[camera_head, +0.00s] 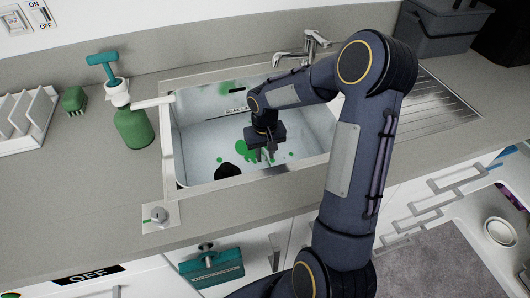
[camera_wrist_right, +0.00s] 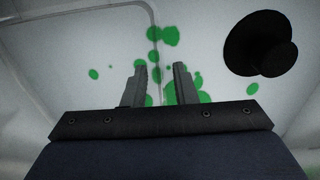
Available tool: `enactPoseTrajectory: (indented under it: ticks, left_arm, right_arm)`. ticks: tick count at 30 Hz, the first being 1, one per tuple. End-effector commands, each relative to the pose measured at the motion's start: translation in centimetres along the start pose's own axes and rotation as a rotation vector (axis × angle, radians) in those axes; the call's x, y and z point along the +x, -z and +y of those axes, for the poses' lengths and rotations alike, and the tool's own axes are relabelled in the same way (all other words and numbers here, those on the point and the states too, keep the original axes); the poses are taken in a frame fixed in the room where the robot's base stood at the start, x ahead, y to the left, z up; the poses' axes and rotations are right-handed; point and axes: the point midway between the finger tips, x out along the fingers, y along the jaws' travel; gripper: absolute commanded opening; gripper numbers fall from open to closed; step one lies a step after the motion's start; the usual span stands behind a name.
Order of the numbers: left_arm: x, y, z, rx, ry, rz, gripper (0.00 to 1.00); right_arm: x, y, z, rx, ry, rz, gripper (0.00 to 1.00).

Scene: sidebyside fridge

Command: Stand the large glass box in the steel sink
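The steel sink (camera_head: 200,150) is a rectangular basin in the countertop, with green splotches on its inside surfaces. My right gripper (camera_head: 265,156) points down inside the basin, above its floor. In the right wrist view its two fingers (camera_wrist_right: 158,84) stand apart, with a gap and no clear object between them. Green splotches on the pale sink surface show behind the fingers. I cannot make out a large glass box in either view. My right arm hides part of the sink's right side. My left gripper is not in view.
A black round plug (camera_wrist_right: 262,43) lies in the sink, also visible in the head view (camera_head: 228,170). A faucet (camera_head: 306,45) stands behind. A green soap bottle (camera_head: 133,128), brush (camera_head: 74,100) and white dish rack (camera_head: 28,120) are left. A ribbed drainboard (camera_head: 440,105) lies clear at right.

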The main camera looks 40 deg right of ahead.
Motion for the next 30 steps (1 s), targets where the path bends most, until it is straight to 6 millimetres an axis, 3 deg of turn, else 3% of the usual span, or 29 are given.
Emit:
enactPoseTrajectory:
  ticks: [12,22,26,30]
  left_arm:
    - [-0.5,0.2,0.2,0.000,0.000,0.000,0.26]
    - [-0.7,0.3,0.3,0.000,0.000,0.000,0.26]
    - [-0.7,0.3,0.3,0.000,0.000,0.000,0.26]
    - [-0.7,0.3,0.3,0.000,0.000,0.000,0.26]
  right_arm:
    - [-8.3,0.1,0.0,0.001,0.000,0.007,0.25]
    - [-12.2,-0.3,-0.1,-0.002,0.004,0.007,0.25]
    - [-14.0,-2.4,-0.4,-0.020,0.035,0.044,0.25]
    - [-16.6,-7.3,-1.2,-0.055,0.106,0.120,0.25]
